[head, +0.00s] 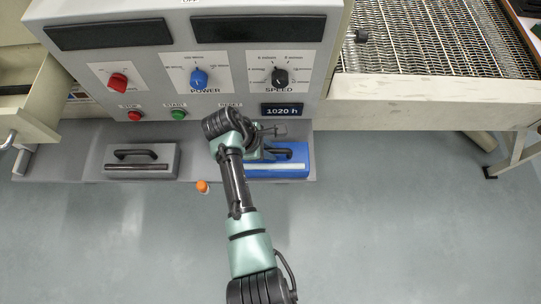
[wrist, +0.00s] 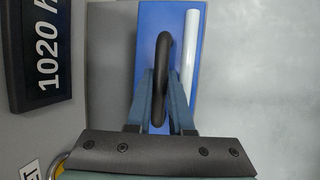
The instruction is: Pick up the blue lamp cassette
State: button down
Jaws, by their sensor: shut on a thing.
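The blue lamp cassette (head: 300,158) sits at the right end of the grey ledge below the control panel in the head view, partly hidden by my arm. It has a black arched handle and a white tube along one side. In the wrist view the cassette (wrist: 148,35) lies straight ahead, with its handle (wrist: 163,50) between my fingers. My gripper (wrist: 161,95) is shut on that handle. In the head view my gripper (head: 268,150) is over the cassette's left part and mostly hidden by my wrist. I cannot tell whether the cassette is lifted off the ledge.
A grey cassette (head: 142,160) with a black handle lies on the ledge to the left. An orange-capped object (head: 203,187) is at the ledge's front edge. The panel with knobs and the "1020 h" display (head: 282,111) stands close behind. Open floor lies in front.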

notch_tip(320, 180, up, 10)
jog(key=shift+f+p, duration=0.1)
jog(key=shift+p, duration=0.55)
jog(key=shift+s+r+p, duration=0.2)
jog(key=shift+r+p, duration=0.05)
jog(key=shift+p, duration=0.05)
jog(key=s+p, duration=0.9)
jog(key=s, duration=0.2)
jog(key=shift+s, duration=0.2)
dwell(0.4)
